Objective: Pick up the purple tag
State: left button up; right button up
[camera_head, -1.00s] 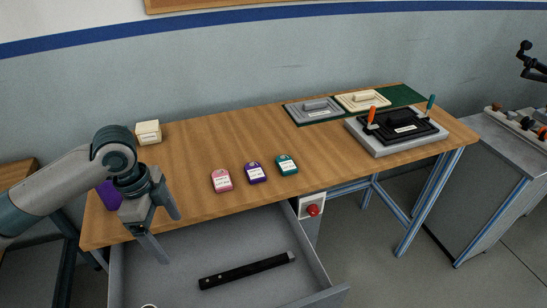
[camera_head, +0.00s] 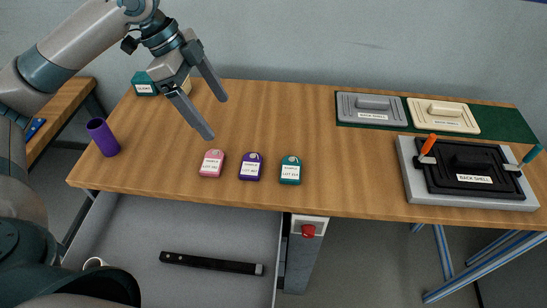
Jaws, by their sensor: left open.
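The purple tag (camera_head: 251,167) lies flat on the wooden table near its front edge, with a white label on it. It is the middle one of three tags, between a pink tag (camera_head: 212,163) on its left and a teal tag (camera_head: 290,170) on its right. My left gripper (camera_head: 217,118) is open and empty, above the table, up and to the left of the purple tag. Its two fingers are spread apart and point down to the right. My right gripper is not in view.
An open drawer (camera_head: 130,225) below the table's front holds a black bar (camera_head: 211,263). A purple cup (camera_head: 103,137) stands at the table's left. Grey and cream back shells (camera_head: 372,109) and a clamped black shell fixture (camera_head: 470,171) are at the right. The table's middle is clear.

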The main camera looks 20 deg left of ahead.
pick_arm(q)
jog(key=p, duration=0.1)
send_near(251, 166)
jog(key=shift+w+d+f+p, duration=0.15)
jog(key=shift+w+f+p, duration=0.05)
jog(key=shift+f, duration=0.2)
jog(key=shift+w+d+f+p, duration=0.2)
jog(key=shift+f, duration=0.2)
jog(key=shift+d+f, duration=0.1)
jog(key=shift+f, duration=0.2)
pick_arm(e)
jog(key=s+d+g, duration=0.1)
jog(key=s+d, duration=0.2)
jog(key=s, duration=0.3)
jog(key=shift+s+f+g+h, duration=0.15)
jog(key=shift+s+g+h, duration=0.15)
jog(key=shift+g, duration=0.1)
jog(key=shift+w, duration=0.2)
